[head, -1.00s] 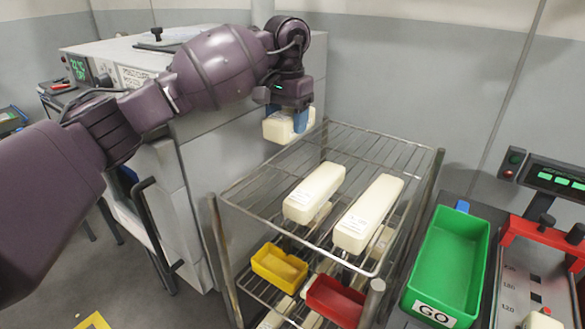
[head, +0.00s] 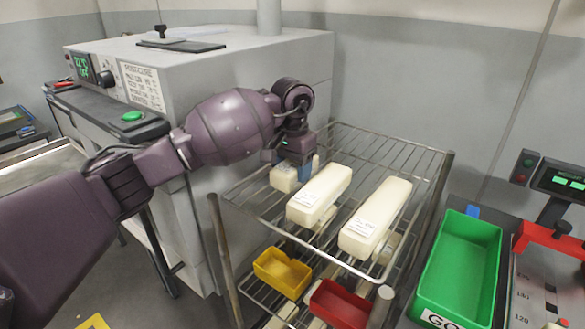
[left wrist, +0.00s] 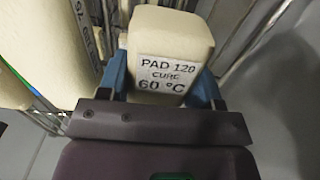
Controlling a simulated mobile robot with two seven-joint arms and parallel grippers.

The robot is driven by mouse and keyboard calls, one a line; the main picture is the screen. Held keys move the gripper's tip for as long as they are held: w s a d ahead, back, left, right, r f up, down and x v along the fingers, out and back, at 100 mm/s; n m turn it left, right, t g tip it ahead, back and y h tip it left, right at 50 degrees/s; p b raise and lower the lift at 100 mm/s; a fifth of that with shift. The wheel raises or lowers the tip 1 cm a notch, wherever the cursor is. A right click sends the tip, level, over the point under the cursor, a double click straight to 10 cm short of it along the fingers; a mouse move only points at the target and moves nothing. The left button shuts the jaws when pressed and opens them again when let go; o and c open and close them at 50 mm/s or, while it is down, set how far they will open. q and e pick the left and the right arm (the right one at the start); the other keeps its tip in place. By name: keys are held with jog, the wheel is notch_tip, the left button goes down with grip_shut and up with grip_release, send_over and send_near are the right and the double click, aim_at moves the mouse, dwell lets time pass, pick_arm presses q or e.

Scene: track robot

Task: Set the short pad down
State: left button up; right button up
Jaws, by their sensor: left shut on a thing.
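The short pad (head: 284,176) is a cream block at the left end of the wire rack's top shelf (head: 405,152). My left gripper (head: 300,168) is shut on it from above, and the arm hides part of it. In the left wrist view the pad (left wrist: 172,42) sits between the blue fingers and its label reads PAD 120, CURE 60 °C. The pad is at about shelf height; I cannot tell whether it touches the wires. My right gripper is not in view.
Two longer cream pads (head: 319,193) (head: 376,215) lie on the same shelf, right of the short pad. Yellow (head: 282,270) and red (head: 338,303) bins are on the shelf below. A green bin (head: 458,265) stands right of the rack, a grey oven (head: 240,72) behind left.

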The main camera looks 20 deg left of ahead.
aim_at(292, 163)
pick_arm(q)
jog(key=o, duration=0.5)
jog(key=shift+f, duration=0.15)
jog(key=o, duration=0.4)
notch_tip(292, 163, up, 12)
jog(key=shift+r+p, duration=0.25)
jog(key=shift+p, duration=0.45)
jog(key=shift+s+f, duration=0.1)
